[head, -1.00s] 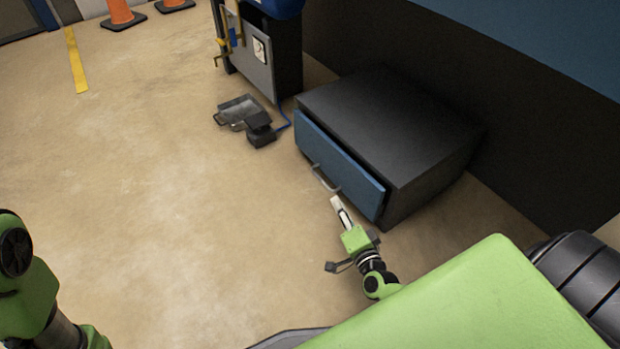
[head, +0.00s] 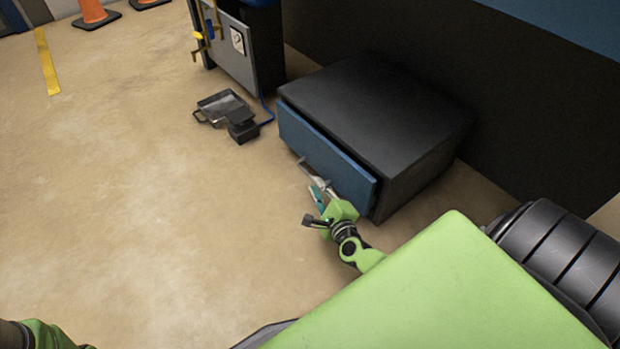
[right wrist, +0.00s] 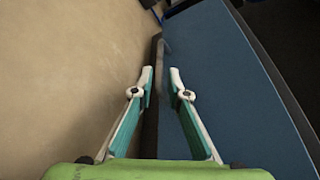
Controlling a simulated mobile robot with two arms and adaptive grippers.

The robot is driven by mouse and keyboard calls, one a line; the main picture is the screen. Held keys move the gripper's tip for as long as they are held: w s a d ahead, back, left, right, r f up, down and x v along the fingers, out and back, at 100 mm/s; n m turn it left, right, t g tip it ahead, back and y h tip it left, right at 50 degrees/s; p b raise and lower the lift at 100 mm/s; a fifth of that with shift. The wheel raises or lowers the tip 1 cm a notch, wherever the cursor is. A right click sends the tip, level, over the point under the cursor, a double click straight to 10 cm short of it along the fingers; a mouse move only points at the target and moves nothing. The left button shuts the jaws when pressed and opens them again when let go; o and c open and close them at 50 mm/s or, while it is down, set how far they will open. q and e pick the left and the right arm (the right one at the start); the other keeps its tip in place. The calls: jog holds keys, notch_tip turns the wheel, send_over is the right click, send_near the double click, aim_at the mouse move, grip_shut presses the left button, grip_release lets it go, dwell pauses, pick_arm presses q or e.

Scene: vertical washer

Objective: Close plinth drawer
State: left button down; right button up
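The plinth is a low dark box (head: 380,105) on the floor, right of centre in the head view. Its blue drawer front (head: 315,147) stands slightly out from the box. The drawer front also fills much of the right wrist view (right wrist: 225,95). A grey bar handle (head: 304,164) is on the drawer front, partly hidden by my right gripper (head: 318,182). In the right wrist view, the right gripper (right wrist: 162,77) is open, its fingertips apart with the handle bar (right wrist: 155,95) appearing between them. Contact cannot be told. My left gripper is not in view.
A dark cabinet (head: 262,50) stands behind the plinth's left end. A pedal unit (head: 238,125) with a blue cable lies on the floor left of the drawer. Orange cones (head: 93,12) are far left. Floor in front of the drawer is clear.

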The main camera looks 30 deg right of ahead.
aim_at(311, 176)
jog(key=b+x, duration=0.1)
jog(key=x, duration=0.4)
jog(key=shift+f+b, duration=0.15)
jog(key=shift+b, duration=0.25)
jog(key=shift+w+d, duration=0.15)
jog(key=shift+w, duration=0.6)
grip_shut()
